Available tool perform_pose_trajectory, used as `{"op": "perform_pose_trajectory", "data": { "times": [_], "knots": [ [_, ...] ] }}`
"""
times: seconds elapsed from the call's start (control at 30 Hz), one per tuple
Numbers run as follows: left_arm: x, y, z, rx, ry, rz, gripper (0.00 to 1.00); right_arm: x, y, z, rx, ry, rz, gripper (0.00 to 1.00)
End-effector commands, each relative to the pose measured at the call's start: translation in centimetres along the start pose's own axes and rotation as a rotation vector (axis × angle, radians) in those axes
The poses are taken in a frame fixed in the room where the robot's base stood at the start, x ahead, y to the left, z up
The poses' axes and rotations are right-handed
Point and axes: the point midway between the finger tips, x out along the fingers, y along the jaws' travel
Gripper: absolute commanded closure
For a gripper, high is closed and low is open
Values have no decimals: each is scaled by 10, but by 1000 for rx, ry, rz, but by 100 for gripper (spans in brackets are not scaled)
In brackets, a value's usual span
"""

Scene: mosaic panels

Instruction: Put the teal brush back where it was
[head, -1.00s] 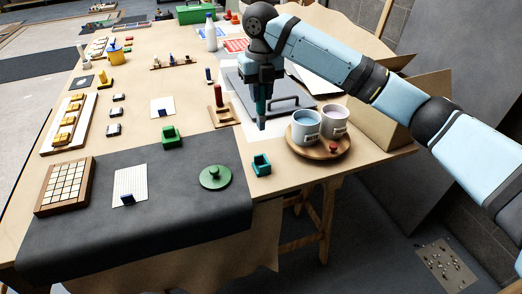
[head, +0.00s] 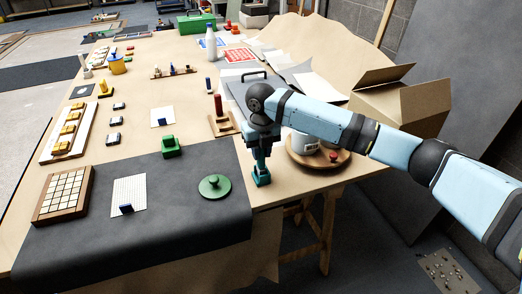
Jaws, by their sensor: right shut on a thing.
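My right gripper (head: 260,146) is shut on the teal brush (head: 260,158), which hangs upright below it. The small teal holder (head: 262,179) stands directly under the brush, on the bare wood near the table's front edge, just right of the dark mat. The brush's lower end meets the holder in the picture. I cannot tell whether it is seated inside or just above it. My left gripper is not in view.
A green round lid (head: 214,187) lies on the dark mat (head: 180,230) to the left. A wooden stand with a red-brown post (head: 219,106) is behind the gripper. An open cardboard box (head: 405,105) is at right.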

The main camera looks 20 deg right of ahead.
Motion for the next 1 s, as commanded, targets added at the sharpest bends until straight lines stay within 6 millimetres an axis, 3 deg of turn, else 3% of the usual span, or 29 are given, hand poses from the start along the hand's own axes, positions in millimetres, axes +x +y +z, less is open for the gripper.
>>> {"op": "perform_pose_trajectory", "data": {
  "times": [0.27,0.3,0.4,0.73,1.0],
  "knots": [
    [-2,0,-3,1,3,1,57,2,0,0,0,0,0,100],
    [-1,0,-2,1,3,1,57,2,0,0,0,0,0,68],
    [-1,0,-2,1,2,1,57,2,0,0,0,0,0,52],
    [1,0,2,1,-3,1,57,-4,0,0,1,-1,0,52],
    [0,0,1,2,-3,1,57,-53,0,1,1,-3,1,52]
  ]
}}
